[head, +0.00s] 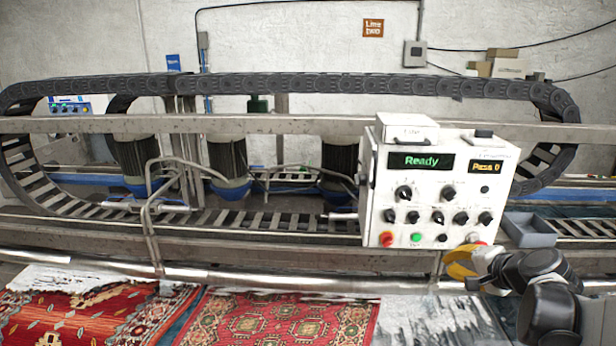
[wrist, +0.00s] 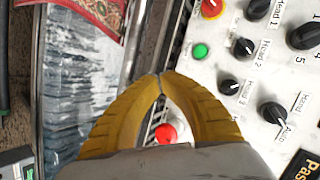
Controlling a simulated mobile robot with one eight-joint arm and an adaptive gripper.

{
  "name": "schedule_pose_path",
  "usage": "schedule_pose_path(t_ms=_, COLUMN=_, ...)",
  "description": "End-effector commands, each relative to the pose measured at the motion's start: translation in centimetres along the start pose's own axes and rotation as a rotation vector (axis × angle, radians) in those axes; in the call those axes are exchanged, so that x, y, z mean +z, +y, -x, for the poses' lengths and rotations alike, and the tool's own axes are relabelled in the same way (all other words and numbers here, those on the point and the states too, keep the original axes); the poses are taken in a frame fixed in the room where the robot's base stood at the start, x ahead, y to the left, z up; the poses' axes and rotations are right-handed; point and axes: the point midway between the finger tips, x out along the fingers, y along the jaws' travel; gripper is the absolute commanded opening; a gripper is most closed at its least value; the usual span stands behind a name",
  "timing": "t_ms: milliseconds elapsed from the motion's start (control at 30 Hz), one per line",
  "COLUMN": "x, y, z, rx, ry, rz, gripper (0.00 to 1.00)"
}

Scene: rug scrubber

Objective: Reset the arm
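My gripper (head: 460,264) has yellow fingers and is just below the lower right corner of the white control box (head: 380,185) in the head view. In the wrist view the fingertips (wrist: 160,76) meet, with nothing seen between the tips. A red button (wrist: 166,133) shows through the gap behind them. My dark arm comes in from the lower right of the head view. The box has a green "Ready" display (head: 421,161), an orange "Pass 0" display (head: 485,167), several black knobs, a green button (head: 415,238) and a red button (head: 387,239).
A grey open tray (head: 530,230) sits right of the box, close above my arm. A metal rail (head: 270,282) runs along the front. Red patterned rugs (head: 280,320) and a grey-white worn rug (head: 440,322) lie before it. The scrubber with its chain (head: 300,88) stands behind.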

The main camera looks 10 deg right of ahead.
Motion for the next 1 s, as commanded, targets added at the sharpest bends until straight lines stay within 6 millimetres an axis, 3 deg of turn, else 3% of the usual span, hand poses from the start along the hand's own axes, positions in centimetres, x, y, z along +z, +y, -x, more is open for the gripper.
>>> schedule_pose_path(t_ms=167, x=6.0, y=2.4, z=-2.0, rx=0.048, ry=-0.053, rz=0.131, gripper=0.00)
schedule_pose_path(t_ms=267, x=11.4, y=4.8, z=-3.2, rx=0.092, ry=-0.100, rz=0.266, gripper=0.00)
schedule_pose_path(t_ms=400, x=18.5, y=8.7, z=-4.0, rx=0.150, ry=-0.160, rz=0.474, gripper=0.00)
schedule_pose_path(t_ms=600, x=27.2, y=15.9, z=-4.4, rx=0.212, ry=-0.228, rz=0.779, gripper=0.00)
schedule_pose_path(t_ms=800, x=32.9, y=22.9, z=-4.5, rx=0.248, ry=-0.267, rz=1.054, gripper=0.00)
schedule_pose_path(t_ms=1000, x=35.0, y=26.3, z=-4.3, rx=0.262, ry=-0.277, rz=1.199, gripper=0.00)
